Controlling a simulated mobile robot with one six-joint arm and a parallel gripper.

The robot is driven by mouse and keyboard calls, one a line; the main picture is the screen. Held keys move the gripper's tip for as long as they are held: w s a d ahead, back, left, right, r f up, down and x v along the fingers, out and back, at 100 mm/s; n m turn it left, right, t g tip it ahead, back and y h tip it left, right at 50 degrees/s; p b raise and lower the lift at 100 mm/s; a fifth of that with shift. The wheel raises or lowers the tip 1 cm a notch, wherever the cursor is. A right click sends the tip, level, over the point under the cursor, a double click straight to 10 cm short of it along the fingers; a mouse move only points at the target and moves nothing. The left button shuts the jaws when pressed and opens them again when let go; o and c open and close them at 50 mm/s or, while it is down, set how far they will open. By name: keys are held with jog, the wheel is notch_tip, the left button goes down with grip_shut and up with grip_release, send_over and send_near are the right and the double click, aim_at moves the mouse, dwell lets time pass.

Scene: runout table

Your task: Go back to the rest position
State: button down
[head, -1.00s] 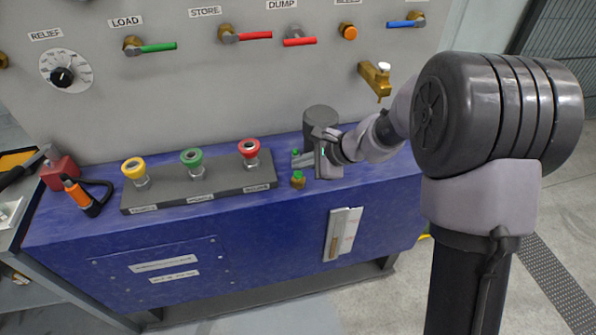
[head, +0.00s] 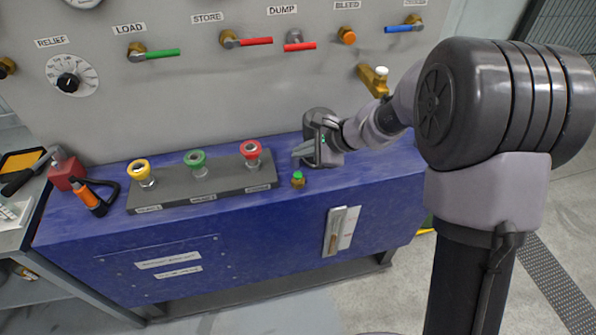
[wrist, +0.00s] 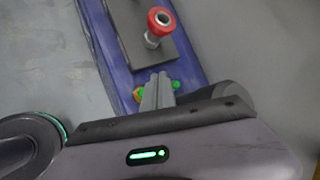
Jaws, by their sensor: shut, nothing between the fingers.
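My gripper (head: 300,152) is shut and empty in the head view, above the right part of the blue bench top (head: 365,172). Its fingers point left, toward the red button (head: 251,152), with a gap between them. In the wrist view the closed fingers (wrist: 158,90) point up the picture toward the red button (wrist: 160,22). A small brass fitting with a green top (head: 298,180) stands on the bench just in front of the gripper. In the wrist view, green and brass bits show on both sides of the fingers.
A grey button box (head: 205,190) also carries a green button (head: 195,162) and a yellow button (head: 141,172). The wall panel behind has valve handles, a relief dial (head: 70,80) and a brass tap (head: 374,80). A red block (head: 66,172) and an orange-handled tool (head: 84,194) lie at left.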

jog(key=s+d+r+n+h, duration=0.15)
jog(key=s+r+n, duration=0.35)
jog(key=s+r, duration=0.6)
jog(key=s+d+r+n+h, duration=0.1)
jog(key=s+d+n+h, duration=0.1)
jog(key=s+d, duration=0.3)
jog(key=s+d+r+n+t+h, duration=0.1)
jog(key=s+d+n, duration=0.3)
jog(key=s, duration=1)
jog(key=shift+s+d+h, duration=0.3)
jog(key=shift+d+h, duration=0.2)
jog(key=shift+h, duration=0.15)
jog(key=shift+r, duration=0.1)
